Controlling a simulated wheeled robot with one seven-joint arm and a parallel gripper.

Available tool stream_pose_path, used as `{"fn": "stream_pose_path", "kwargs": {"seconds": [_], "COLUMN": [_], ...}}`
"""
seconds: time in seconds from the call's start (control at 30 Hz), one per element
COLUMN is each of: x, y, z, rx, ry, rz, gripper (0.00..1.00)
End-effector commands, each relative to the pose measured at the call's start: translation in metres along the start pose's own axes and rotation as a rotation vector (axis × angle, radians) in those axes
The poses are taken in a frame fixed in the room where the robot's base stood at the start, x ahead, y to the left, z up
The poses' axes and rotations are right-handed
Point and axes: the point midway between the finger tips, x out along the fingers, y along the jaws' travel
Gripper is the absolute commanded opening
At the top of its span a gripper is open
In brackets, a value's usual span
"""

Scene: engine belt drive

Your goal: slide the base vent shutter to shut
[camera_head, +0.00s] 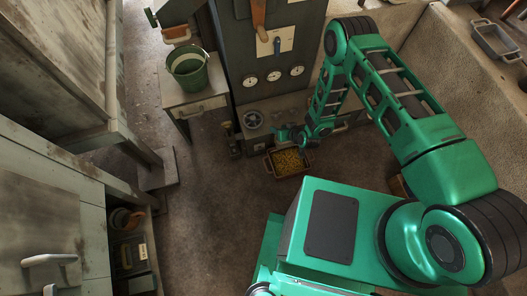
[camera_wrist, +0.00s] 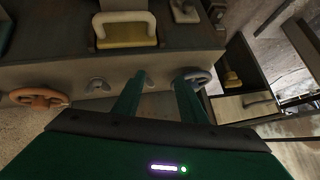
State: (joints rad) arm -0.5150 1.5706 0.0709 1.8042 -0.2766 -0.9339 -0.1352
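The dark cabinet (camera_head: 275,45) with its grey base stands at the back in the head view. I cannot single out the base vent shutter for sure in either view. In the wrist view a yellow plate with a pale handle (camera_wrist: 125,31) lies on the grey surface beyond my fingers. Below it is a grey front face (camera_wrist: 60,73) with small wing-shaped knobs (camera_wrist: 97,85). My gripper (camera_wrist: 161,77) is open, with its two green fingers apart and nothing seen between them. The fingertips are close to this face; contact cannot be told. In the head view my gripper is small, beside the base.
An orange handwheel (camera_wrist: 38,97) and a grey handwheel (camera_wrist: 197,77) flank the knobs. A box of yellow bits (camera_head: 287,163) stands on the floor before the base. A table with a green bucket (camera_head: 188,72) stands to the left. The floor at centre left is clear.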

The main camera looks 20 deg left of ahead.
Motion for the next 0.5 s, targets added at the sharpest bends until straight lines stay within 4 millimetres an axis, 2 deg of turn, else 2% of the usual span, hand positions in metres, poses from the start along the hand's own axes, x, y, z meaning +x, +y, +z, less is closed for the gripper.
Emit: {"fn": "stream_pose_path", "kwargs": {"seconds": [0.03,0.2,0.33,0.5], "x": [0.007,0.019,0.021,0.022], "y": [-0.009,-0.028,-0.034,-0.038], "z": [0.029,0.092,0.123,0.138], "rx": [0.005,0.024,0.033,0.039], "ry": [0.004,0.045,0.066,0.079], "rz": [-0.011,-0.032,-0.037,-0.039], "gripper": [0.38,0.38,0.38,0.38]}}
